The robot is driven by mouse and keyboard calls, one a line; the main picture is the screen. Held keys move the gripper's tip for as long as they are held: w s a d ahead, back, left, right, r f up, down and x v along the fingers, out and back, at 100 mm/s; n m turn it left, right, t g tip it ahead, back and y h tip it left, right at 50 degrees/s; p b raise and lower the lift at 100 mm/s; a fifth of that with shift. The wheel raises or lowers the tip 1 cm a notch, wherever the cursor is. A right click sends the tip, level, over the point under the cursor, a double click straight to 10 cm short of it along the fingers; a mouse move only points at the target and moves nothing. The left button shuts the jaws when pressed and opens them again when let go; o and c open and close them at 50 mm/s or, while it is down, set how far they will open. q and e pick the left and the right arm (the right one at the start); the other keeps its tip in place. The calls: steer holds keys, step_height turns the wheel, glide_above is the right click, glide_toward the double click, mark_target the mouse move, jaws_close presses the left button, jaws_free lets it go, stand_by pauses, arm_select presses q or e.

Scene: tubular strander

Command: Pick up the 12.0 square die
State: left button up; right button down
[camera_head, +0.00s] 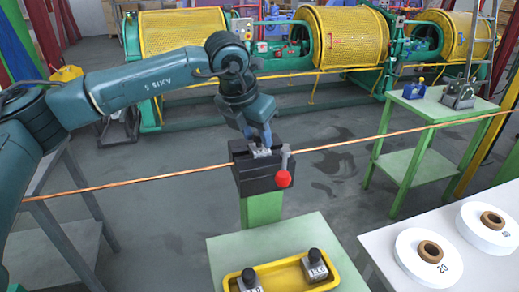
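My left gripper (261,138) points down at the top of a black die holder (258,178) on a green post. A small grey metal block (262,153), possibly a square die, shows in the holder's top directly below my fingers. I cannot tell whether they touch it or are shut on it. Two dark square dies with round knobs sit in a yellow tray (272,268): a left die (249,282) and a right die (317,268). Their labels are too small to read surely, so I cannot tell which is 12.0. My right gripper is out of view.
A copper wire (130,182) runs across the scene through the holder. A lever with a red ball (282,178) stands at the holder's right side. White reels (428,258) lie on a table at right. A green table (440,104) and the yellow-caged strander (345,38) stand behind.

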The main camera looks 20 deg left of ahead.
mark_target(256, 135)
arm_select(q)
jaws_close()
steer(key=shift+r, duration=0.15)
step_height(256, 135, up, 10)
steer(key=b, duration=0.1)
stand_by(0.6)
